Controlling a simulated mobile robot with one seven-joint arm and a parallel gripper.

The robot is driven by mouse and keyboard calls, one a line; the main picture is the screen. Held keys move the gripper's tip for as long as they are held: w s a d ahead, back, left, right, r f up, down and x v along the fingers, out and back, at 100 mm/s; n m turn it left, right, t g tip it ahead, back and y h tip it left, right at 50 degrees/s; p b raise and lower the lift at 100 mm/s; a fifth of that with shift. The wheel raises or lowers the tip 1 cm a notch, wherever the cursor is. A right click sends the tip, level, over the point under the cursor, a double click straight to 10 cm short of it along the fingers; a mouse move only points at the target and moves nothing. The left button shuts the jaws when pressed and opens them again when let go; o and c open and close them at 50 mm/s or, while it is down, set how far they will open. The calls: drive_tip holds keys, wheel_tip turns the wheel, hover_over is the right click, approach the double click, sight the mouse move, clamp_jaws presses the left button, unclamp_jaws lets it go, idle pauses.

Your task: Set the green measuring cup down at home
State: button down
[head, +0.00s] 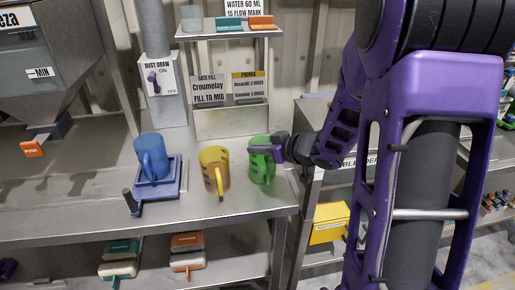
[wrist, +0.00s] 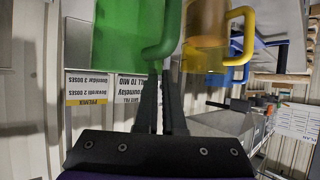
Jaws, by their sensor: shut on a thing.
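The green measuring cup (head: 260,170) is upright at the right end of the steel bench, just right of the yellow measuring cup (head: 213,168). My gripper (head: 268,150) reaches in from the right and is shut on the green cup's handle. In the wrist view, which is upside down, the fingers (wrist: 163,80) meet at the handle of the green cup (wrist: 122,30). The yellow cup (wrist: 205,25) is close beside it there. I cannot tell whether the green cup's base touches the bench. A blue measuring cup (head: 149,153) sits on a blue stand (head: 158,188) further left.
The steel bench (head: 85,212) has bare room at its front and left. A small raised shelf (head: 225,33) with signs below stands behind the cups. A switch box (head: 158,80) is at the back. A lower shelf (head: 222,250) holds scoops. A yellow bin (head: 328,222) is to the right.

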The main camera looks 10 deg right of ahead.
drive_tip(key=shift+f, duration=0.1)
idle(0.6)
drive_tip(key=shift+f, duration=0.5)
drive_tip(key=c, duration=0.9)
unclamp_jaws()
drive_tip(key=shift+c, duration=0.2)
drive_tip(key=p+v, duration=0.4)
drive_tip(key=v, duration=1.3)
drive_tip(key=shift+d+r, duration=0.2)
drive_tip(key=shift+r, duration=0.05)
